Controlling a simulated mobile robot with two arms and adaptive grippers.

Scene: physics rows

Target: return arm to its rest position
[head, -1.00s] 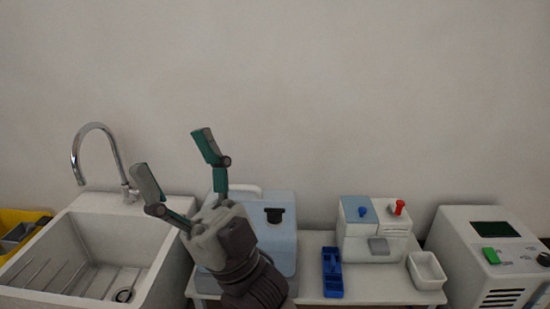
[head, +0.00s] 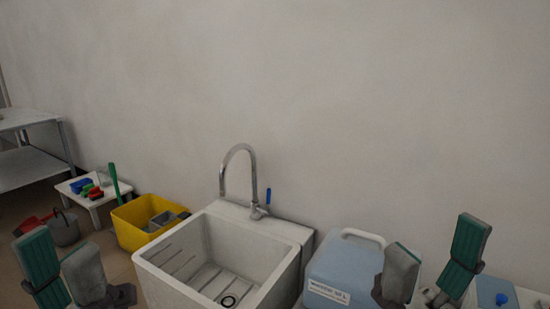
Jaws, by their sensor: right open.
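My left gripper (head: 58,248) is at the bottom left corner, pointing up, its two grey-and-green fingers apart with nothing between them. My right gripper (head: 437,238) is at the lower right, its fingers spread wide and empty. It stands in front of the blue container (head: 345,268) and the right part of the bench. The arms behind both grippers are mostly below the picture's edge.
A white sink (head: 285,226) with a curved tap (head: 238,150) stands in the middle. Left of it are a yellow bin (head: 128,236), a small white table (head: 112,192), a grey bucket (head: 66,233) and a shelf (head: 30,168). The wall above is bare.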

